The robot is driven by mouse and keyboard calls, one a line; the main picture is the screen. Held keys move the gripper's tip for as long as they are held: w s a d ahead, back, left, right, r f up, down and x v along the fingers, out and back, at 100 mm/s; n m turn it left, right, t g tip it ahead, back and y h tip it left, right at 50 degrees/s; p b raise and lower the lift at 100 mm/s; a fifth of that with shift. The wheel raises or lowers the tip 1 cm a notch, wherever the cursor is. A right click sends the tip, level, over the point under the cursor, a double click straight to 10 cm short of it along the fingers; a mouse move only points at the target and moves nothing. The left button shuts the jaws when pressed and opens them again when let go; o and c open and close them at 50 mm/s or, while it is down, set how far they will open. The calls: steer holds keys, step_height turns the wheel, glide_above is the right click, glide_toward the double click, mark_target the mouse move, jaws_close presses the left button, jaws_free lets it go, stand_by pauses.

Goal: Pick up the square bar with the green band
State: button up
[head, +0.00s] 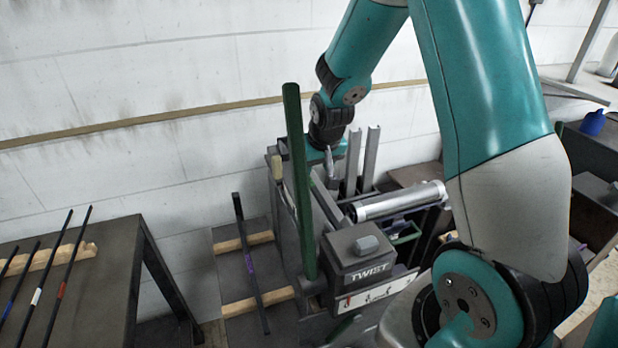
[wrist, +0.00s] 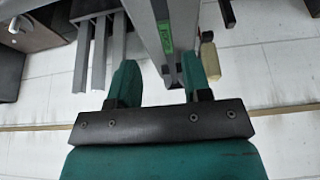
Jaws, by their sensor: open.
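In the wrist view, a grey square bar with a bright green band (wrist: 165,36) runs down from the top edge toward the space between my fingers. My gripper (wrist: 160,82) is open, one teal finger on each side of the bar's near end. I cannot tell how deep the bar sits between the fingers or whether it touches them. In the head view, my gripper (head: 328,158) is low over the back of the grey TWIST machine, beside its tall dark green post. The bar is mostly hidden there by the post.
The dark green post (head: 299,185) stands close to my gripper. Upright grey channels (head: 362,160) stand just right of it. A dark bar with a purple band (head: 249,262) lies on wooden rests. Several banded bars lie on the left table (head: 105,270). The white wall is behind.

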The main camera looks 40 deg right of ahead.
steer(key=shift+w+a+p+x, duration=0.15)
steer(key=shift+p+x, duration=0.5)
steer(key=shift+x, duration=0.75)
steer(key=shift+w+a+p+x, duration=0.15)
steer(key=shift+p+x, duration=0.5)
steer(key=shift+x, duration=0.75)
steer(key=shift+r, duration=0.1)
jaws_close()
